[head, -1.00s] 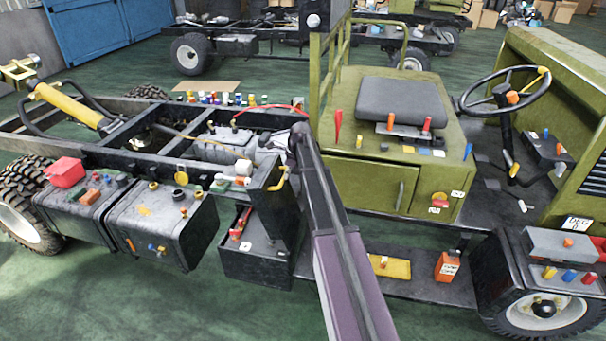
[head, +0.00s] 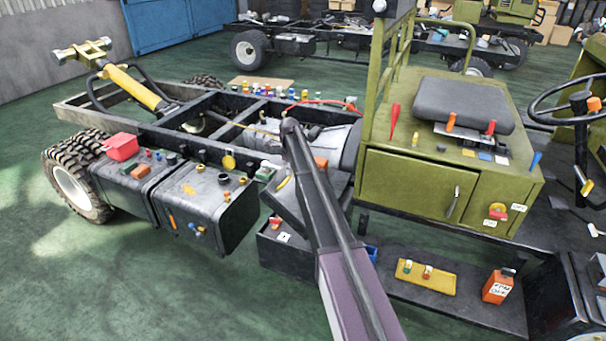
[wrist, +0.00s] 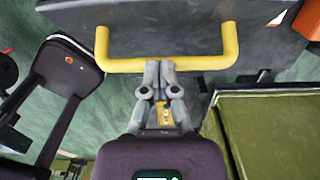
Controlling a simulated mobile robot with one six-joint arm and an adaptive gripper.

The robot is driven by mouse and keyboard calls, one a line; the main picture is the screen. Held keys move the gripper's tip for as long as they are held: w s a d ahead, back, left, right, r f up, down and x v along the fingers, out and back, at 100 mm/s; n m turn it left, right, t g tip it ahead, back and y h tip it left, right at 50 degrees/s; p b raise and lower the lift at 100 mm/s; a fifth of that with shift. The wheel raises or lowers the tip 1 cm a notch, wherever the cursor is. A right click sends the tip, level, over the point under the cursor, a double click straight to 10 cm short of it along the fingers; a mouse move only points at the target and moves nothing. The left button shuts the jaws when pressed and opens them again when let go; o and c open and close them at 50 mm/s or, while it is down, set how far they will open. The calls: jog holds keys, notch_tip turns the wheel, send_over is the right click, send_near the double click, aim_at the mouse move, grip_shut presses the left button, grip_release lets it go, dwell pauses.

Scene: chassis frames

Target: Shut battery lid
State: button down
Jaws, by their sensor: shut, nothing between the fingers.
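The battery box (head: 277,250) is a dark box below the chassis frame, left of the green cab, in the head view. Its dark lid (head: 287,207) stands tilted above it, partly open. The lid's yellow handle (head: 283,182) shows at its upper edge. In the wrist view the lid (wrist: 190,22) fills the top, with the yellow U-shaped handle (wrist: 205,62) across it. My gripper (wrist: 159,68) is shut and empty, its fingertips at the handle's bar. I cannot tell whether they touch it. In the head view my arm hides the gripper and part of the lid.
Dark tanks (head: 205,205) with small caps stand left of the box. The green cab base (head: 430,185) with a seat is close on the right. A low step holds a yellow tray (head: 427,277) and an orange can (head: 498,285). Green floor is open in front.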

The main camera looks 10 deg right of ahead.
aim_at(275, 184)
jog(key=w+a+f+b, duration=0.3)
jog(key=a+f+b, duration=0.1)
jog(key=f+b, duration=0.5)
jog(key=w+a+f+b, duration=0.3)
jog(key=a+f+b, duration=0.1)
jog(key=f+b, duration=0.5)
jog(key=shift+w+a+f, duration=0.2)
jog(key=shift+w+f, duration=0.2)
jog(key=shift+r, duration=0.15)
jog(key=w+a+r+p, duration=0.5)
jog(key=a+r+p, duration=0.1)
jog(key=r+p, duration=0.4)
jog(key=shift+a, duration=0.15)
dwell(0.5)
dwell(0.3)
